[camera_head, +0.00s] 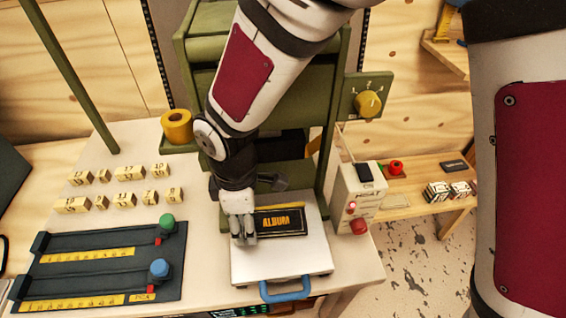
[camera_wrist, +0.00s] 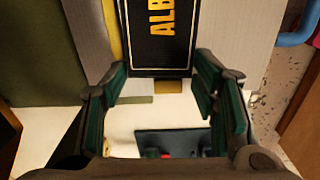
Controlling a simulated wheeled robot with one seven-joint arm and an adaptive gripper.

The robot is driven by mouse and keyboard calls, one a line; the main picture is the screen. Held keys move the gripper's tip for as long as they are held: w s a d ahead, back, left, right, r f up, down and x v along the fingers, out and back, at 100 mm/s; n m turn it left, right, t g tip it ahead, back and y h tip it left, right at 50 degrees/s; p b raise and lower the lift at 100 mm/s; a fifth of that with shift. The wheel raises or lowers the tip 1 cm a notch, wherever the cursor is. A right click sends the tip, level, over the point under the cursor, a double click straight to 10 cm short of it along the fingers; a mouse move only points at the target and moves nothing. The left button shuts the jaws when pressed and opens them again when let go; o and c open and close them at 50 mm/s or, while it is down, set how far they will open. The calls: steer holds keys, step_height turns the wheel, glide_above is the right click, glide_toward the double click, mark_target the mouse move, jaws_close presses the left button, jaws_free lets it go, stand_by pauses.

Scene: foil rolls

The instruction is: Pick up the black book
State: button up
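The black book (camera_head: 281,222), with "ALBUM" in yellow letters, lies on a white plate (camera_head: 285,262) with a blue handle. My gripper (camera_head: 244,238) is at the left end of the book, pointing down, and hides part of that end. In the wrist view the book (camera_wrist: 160,50) shows at the top, with its near end about level with the gap between the fingertips. My gripper (camera_wrist: 160,80) is open there, with a finger on each side of that gap. I cannot tell whether either finger touches the book.
A green machine frame (camera_head: 328,150) rises behind the plate. A white control box (camera_head: 357,195) with red buttons stands at the right. A dark slider panel (camera_head: 100,265) and several small yellow numbered blocks (camera_head: 130,171) lie at the left.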

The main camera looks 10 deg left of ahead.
steer(key=c, duration=0.6)
steer(key=shift+r, duration=0.15)
